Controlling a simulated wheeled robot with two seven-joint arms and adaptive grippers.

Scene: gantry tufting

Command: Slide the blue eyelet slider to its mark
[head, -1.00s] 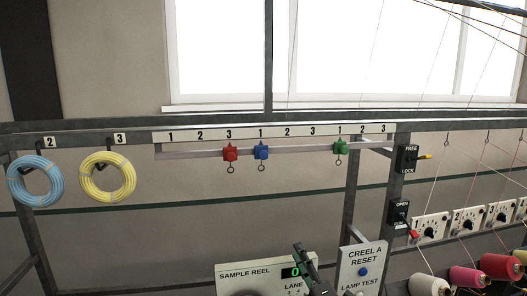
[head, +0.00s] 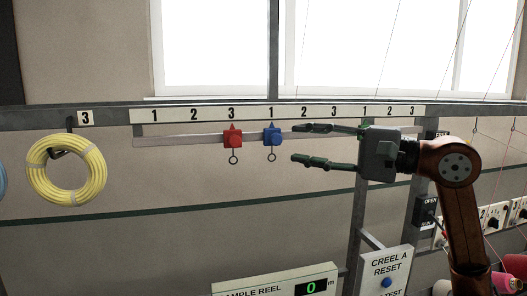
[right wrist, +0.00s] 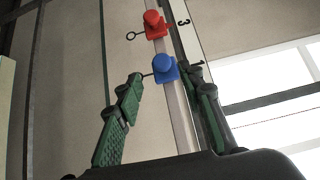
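The blue eyelet slider (head: 272,136) sits on the pale rail (head: 185,141) under the first "1" right of the red slider, its ring hanging below. It also shows in the right wrist view (right wrist: 165,68), ahead of my fingers. My right gripper (head: 308,144) is open, fingers pointing left, just right of the blue slider and apart from it. In the right wrist view its two fingers (right wrist: 168,88) straddle the rail. The number strip (head: 290,114) runs above the rail, repeating 1, 2, 3. My left gripper is not in view.
The red slider (head: 232,137) sits close left of the blue one, under a "3". The green slider is hidden behind my right gripper. A yellow hose coil (head: 66,169) hangs at left. The sample reel display (head: 311,287) and creel reset panel (head: 386,275) stand below.

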